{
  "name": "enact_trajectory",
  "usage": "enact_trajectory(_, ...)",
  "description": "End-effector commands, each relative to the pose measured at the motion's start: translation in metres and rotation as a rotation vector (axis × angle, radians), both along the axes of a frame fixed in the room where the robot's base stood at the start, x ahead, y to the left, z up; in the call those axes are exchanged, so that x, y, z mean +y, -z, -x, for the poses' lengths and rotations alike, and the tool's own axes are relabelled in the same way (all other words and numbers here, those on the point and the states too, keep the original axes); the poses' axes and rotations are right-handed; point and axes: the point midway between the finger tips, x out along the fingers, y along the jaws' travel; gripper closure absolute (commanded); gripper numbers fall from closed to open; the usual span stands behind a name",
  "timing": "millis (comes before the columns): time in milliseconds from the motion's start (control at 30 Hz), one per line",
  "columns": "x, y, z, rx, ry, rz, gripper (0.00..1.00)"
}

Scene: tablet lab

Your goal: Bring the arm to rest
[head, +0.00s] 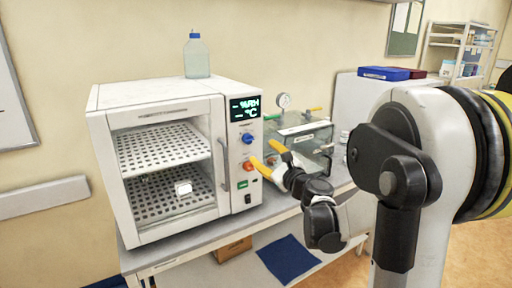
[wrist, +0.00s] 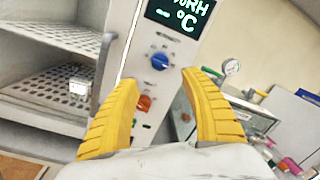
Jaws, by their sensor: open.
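My gripper (head: 267,157) has yellow fingers and is held in front of the right side of a white chamber (head: 163,105). In the wrist view, the two yellow fingers of my gripper (wrist: 168,108) stand apart with nothing between them. Beyond them is the chamber's control panel (wrist: 165,60) with a blue knob, an orange-red knob and a lit display. The arm reaches in from the right of the head view, bent at the wrist. I cannot tell from these views how far the fingertips are from the panel.
A clear bottle (head: 197,57) stands on the chamber. A white item (head: 183,188) sits on its lower perforated shelf. A clear box with a gauge (head: 300,135) stands close to the right of my gripper. The bench edge (head: 190,243) runs below. Open floor shows at lower right.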

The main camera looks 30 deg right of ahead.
Motion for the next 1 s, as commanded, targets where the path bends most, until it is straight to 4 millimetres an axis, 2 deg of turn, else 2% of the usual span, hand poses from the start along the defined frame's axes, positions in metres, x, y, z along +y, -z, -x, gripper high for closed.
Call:
enact_trajectory(100,-0.001,0.000,0.016,0.000,0.001,0.000,0.46)
enact_trajectory(200,0.000,0.001,0.022,-0.001,0.001,0.000,0.46)
enact_trajectory(767,0.002,0.001,0.023,0.003,-0.004,0.007,0.46)
enact_trajectory(867,0.023,0.000,0.025,0.031,-0.039,0.089,0.46)
enact_trajectory(967,0.072,0.002,0.034,0.098,-0.132,0.303,0.46)
enact_trajectory(1000,0.097,0.005,0.042,0.131,-0.185,0.424,0.46)
